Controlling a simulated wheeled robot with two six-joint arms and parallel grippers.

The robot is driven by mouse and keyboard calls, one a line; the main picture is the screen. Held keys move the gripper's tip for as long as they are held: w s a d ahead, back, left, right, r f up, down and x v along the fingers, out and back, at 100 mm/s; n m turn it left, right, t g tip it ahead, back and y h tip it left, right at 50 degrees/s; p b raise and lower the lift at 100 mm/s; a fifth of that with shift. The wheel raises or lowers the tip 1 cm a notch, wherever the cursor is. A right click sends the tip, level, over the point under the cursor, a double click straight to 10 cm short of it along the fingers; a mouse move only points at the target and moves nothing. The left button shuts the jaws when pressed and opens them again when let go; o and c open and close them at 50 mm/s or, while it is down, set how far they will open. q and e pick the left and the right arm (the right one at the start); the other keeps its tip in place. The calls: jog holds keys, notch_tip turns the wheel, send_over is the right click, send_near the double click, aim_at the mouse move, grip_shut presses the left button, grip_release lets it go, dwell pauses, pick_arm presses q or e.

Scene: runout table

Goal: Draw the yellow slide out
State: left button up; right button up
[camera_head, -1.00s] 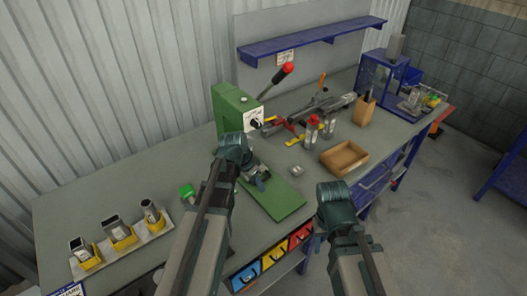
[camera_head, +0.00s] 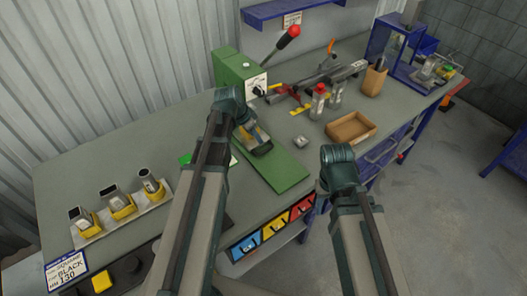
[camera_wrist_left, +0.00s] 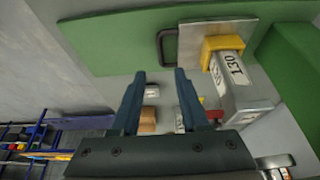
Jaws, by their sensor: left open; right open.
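My left gripper (camera_wrist_left: 159,73) is open and empty above the bench. In the head view its wrist (camera_head: 229,101) is beside the green press, and its fingers are hidden. My right gripper (camera_head: 338,157) is in front of the bench edge, right of the yellow slide and apart from it; its fingertips are not clearly visible.
A green plate (camera_head: 285,177) holds a yellow-collared metal piece marked 130, which shows in the left wrist view (camera_wrist_left: 222,45). A wooden tray (camera_head: 350,129), bottles (camera_head: 318,101) and a rack of metal tubes (camera_head: 118,207) stand on the bench.

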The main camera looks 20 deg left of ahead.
aim_at(265, 150)
pick_arm(q)
jog(key=b+x, duration=0.8)
jog(key=x, duration=0.2)
jog(key=shift+f, duration=0.1)
grip_shut()
dwell(1.2)
